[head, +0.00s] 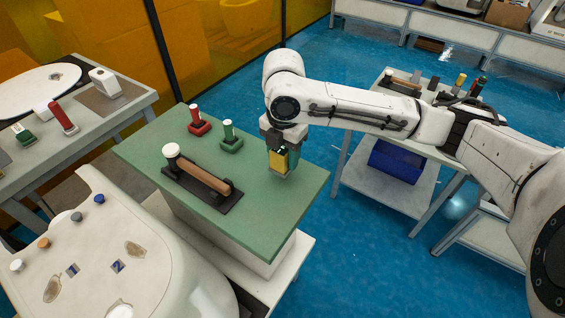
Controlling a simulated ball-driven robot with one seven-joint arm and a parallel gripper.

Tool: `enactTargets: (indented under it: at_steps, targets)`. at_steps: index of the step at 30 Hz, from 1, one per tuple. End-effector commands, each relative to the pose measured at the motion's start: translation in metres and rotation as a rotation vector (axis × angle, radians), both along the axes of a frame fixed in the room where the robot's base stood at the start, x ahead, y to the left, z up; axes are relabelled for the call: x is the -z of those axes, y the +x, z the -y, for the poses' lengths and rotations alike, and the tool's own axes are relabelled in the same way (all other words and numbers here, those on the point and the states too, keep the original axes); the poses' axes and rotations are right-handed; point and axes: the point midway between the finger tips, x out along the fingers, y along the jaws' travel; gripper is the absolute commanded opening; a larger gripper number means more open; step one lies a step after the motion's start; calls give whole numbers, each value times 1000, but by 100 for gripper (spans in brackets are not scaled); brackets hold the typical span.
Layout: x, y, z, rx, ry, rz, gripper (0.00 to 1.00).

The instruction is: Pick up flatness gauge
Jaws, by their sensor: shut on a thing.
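My gripper (281,163) is over the right part of the green tabletop, pointing down and shut on a yellow block-like thing (277,160). Green shows beside the yellow; I cannot tell whether it belongs to the thing or to my fingers. Whether its bottom touches the tabletop is unclear. A tool with a brown bar handle, a white knob and a black base (225,200) lies on the green top, left of my gripper. No label shows which of these is the flatness gauge.
A red knobbed piece (197,125) and a green one (230,143) stand on the green tabletop (285,205). A white rounded body (110,260) is at the front left. A grey table (130,110) is left; another (380,125) with small tools is right. Blue floor is clear between.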

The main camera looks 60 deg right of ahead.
Motion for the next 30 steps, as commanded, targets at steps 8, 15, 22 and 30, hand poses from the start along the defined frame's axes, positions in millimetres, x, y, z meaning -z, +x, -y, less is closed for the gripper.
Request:
enactTargets:
  at_steps: [8,15,22,30]
  targets:
    - [-59,-62,-3,0,1,1,9]
    - [-86,-120,-7,3,-1,1,9]
    - [-95,-128,-7,5,4,-5,9]
    - [-95,-136,-8,2,2,-3,9]
